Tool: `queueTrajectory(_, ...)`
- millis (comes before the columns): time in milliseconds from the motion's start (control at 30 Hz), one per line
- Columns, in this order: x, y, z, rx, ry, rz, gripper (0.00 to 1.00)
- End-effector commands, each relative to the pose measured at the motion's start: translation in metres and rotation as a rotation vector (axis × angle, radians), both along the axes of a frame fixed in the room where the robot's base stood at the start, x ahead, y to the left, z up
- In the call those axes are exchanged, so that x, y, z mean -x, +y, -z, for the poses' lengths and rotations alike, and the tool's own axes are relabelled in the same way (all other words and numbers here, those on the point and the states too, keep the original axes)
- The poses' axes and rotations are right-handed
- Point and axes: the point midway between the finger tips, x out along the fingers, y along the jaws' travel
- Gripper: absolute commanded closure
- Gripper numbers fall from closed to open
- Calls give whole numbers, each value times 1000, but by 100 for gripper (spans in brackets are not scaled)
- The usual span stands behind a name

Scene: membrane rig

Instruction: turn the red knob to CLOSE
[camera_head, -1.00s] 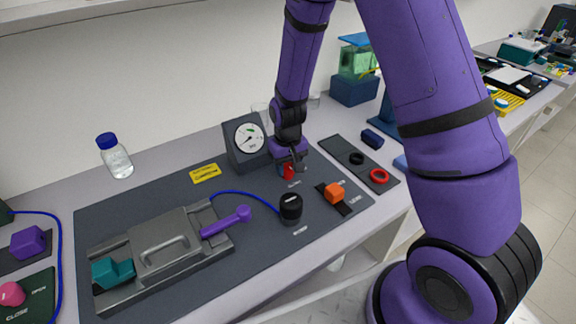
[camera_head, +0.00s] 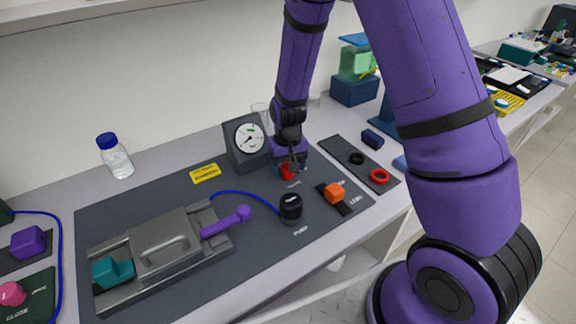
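A small red knob (camera_head: 285,173) sits on the dark mat, just right of the gauge box. My gripper (camera_head: 290,168) is lowered over it from above, with its fingers at the knob and hiding part of it. I cannot tell whether the fingers press on the knob or only stand around it. The label beside the knob is too small and covered to read.
The gauge (camera_head: 248,137) stands close on the left of my gripper. A steel press (camera_head: 165,249) with a purple lever (camera_head: 226,221) lies left. A grey strip (camera_head: 371,163) holds two rings.

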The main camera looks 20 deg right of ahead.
Motion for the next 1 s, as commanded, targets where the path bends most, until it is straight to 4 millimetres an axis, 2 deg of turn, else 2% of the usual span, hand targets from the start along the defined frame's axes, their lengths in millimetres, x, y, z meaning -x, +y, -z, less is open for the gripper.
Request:
queueTrajectory(167, 0, 0, 0, 0, 1, -1, 29)
queueTrajectory(333, 0, 0, -11, 0, -2, -2, 29)
queueTrajectory(800, 0, 0, -88, -1, -2, -1, 29)
queueTrajectory(1000, 0, 0, -105, 0, -1, 0, 29)
